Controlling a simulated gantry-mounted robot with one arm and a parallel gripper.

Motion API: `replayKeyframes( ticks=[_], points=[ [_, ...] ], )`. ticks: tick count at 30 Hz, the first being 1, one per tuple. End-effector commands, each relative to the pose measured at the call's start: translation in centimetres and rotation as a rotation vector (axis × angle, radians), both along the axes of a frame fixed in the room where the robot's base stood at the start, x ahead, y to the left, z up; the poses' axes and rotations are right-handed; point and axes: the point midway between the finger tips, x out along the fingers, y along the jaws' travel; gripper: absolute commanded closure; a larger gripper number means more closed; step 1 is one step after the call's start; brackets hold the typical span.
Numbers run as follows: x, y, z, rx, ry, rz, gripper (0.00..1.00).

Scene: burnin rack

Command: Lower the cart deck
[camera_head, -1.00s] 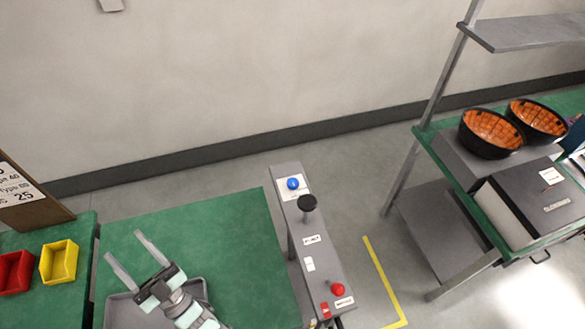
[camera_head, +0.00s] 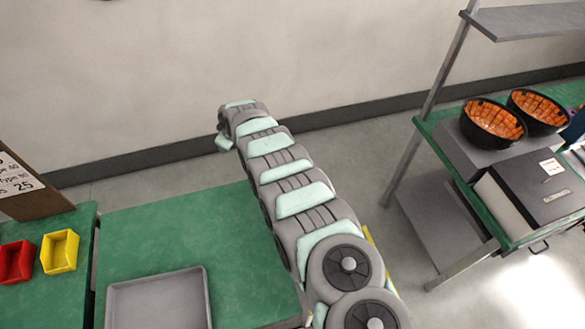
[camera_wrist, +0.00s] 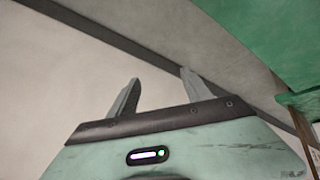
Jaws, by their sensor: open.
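The cart deck (camera_head: 165,235) is a flat green surface at the lower left in the head view. A grey tray (camera_head: 200,290) lies on its front part. My arm stretches up along the deck's right side and hides the control panel there. My gripper (camera_wrist: 160,85) shows in the wrist view with two grey fingers apart and nothing between them. In the head view its fingers are hidden behind the arm's far end. The wrist view shows wall and floor ahead of the fingers and a green surface edge (camera_wrist: 270,60) at upper right.
A red bin (camera_head: 16,262) and a yellow bin (camera_head: 60,251) stand on the green surface at left, near a sign board (camera_head: 25,190). At right, a rack bench holds two black bowls (camera_head: 492,122) (camera_head: 538,110) with orange insides and a black-topped box (camera_head: 540,190).

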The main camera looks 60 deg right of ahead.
Motion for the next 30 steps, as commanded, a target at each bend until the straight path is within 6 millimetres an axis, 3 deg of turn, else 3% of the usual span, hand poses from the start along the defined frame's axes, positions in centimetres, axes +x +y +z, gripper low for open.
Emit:
replayKeyframes(
  ticks=[1,6,9,12,15,19,30],
  points=[
    [-3.3,-1.3,1.3,0.03,0.076,-0.003,0.43],
    [-14.0,-2.1,4.1,0.162,0.307,0.006,0.43],
    [-18.5,-1.8,5.7,0.223,0.394,0.007,0.43],
    [-21.3,-1.4,6.7,0.266,0.448,0.008,0.43],
    [-22.6,-1.1,6.9,0.286,0.471,0.007,0.43],
    [-22.8,-1.0,6.0,0.29,0.475,0.01,0.43],
    [-22.6,-1.0,0.6,0.288,0.471,0.009,0.43]
  ],
)
